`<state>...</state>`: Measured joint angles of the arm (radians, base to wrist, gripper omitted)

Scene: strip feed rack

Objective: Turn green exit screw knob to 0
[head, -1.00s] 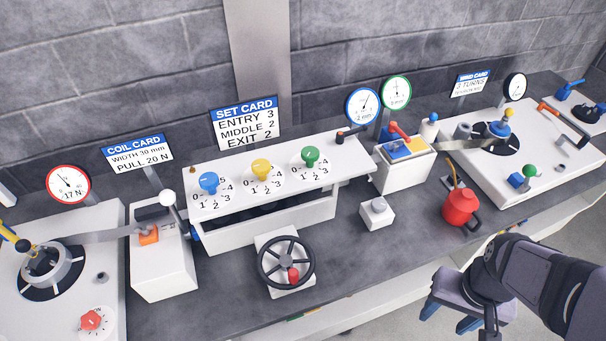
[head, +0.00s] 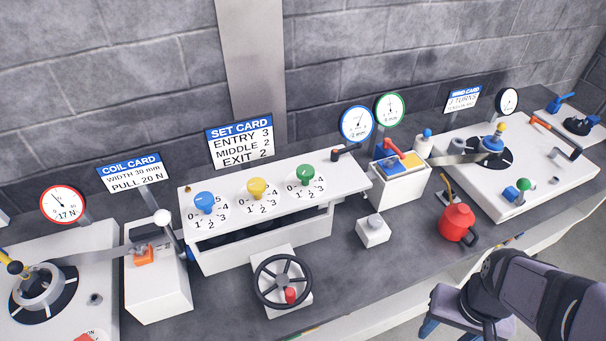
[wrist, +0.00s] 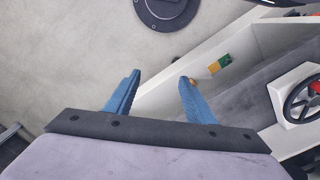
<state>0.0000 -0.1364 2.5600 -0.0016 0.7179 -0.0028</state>
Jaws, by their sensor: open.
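The green exit screw knob (head: 305,174) sits at the right end of a row of three knobs on the white rack top, over a dial numbered 0 to 4. Its exact setting is too small to tell. Left of it are the yellow knob (head: 257,187) and the blue knob (head: 204,202). The set card (head: 240,143) behind reads entry 3, middle 2, exit 2. My gripper (wrist: 159,78) is open and empty in the wrist view, its blue fingers apart. In the head view it is low at the right, in front of the bench and far from the green knob.
A black handwheel (head: 282,282) stands in front of the rack. A grey-topped button box (head: 373,231) and a red oil can (head: 457,223) stand between the rack and my arm. Blue-rimmed (head: 357,124) and green-rimmed (head: 390,108) gauges rise behind. Bare bench lies right of the handwheel.

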